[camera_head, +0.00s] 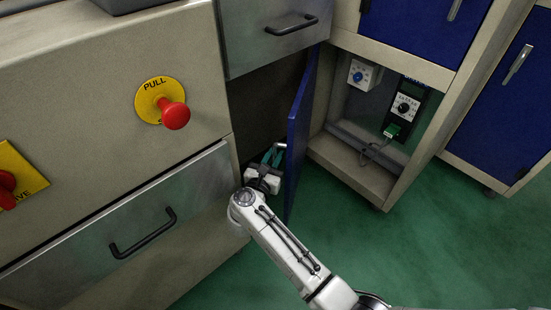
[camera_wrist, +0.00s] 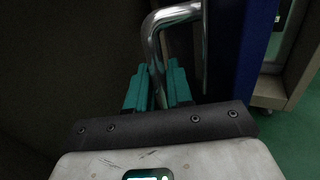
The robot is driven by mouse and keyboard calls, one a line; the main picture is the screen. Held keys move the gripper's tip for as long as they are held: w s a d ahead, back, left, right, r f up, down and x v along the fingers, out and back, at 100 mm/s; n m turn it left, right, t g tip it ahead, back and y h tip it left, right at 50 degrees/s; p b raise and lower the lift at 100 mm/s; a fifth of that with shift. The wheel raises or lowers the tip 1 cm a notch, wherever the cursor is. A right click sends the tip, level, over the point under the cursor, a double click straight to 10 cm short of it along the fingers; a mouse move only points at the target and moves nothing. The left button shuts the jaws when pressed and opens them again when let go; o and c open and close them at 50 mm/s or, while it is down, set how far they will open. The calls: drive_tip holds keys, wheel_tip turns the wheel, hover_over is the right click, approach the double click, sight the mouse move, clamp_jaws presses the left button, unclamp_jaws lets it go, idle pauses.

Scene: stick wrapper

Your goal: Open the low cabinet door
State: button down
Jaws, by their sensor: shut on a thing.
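The low cabinet door (camera_head: 299,135) is a narrow blue panel seen nearly edge-on in the head view. It stands swung out from the dark cabinet opening (camera_head: 262,112). In the wrist view the door (camera_wrist: 229,55) is a blue strip right of centre. Its handle (camera_wrist: 168,17) is a bent shiny metal bar. My gripper (camera_wrist: 158,72) has teal fingers, one on each side of the handle's bar, shut on it. In the head view my gripper (camera_head: 272,157) is at the door's left face, partly hidden by my wrist.
A grey drawer (camera_head: 275,35) sits above the opening. An open shelf (camera_head: 350,175) with meters is to the right. Red knobs (camera_head: 175,114) on yellow plates and a drawer with a black handle (camera_head: 143,233) are on the left. Green floor (camera_head: 440,235) is clear at lower right.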

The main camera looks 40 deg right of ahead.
drive_tip(key=shift+f, duration=0.1)
drive_tip(key=c, duration=1.2)
unclamp_jaws()
drive_tip(key=shift+s+a, duration=0.1)
drive_tip(key=p+v, duration=0.3)
drive_tip(key=v, duration=0.7)
drive_tip(key=shift+a, duration=0.3)
drive_tip(key=shift+s, duration=0.1)
drive_tip(key=shift+c, duration=0.3)
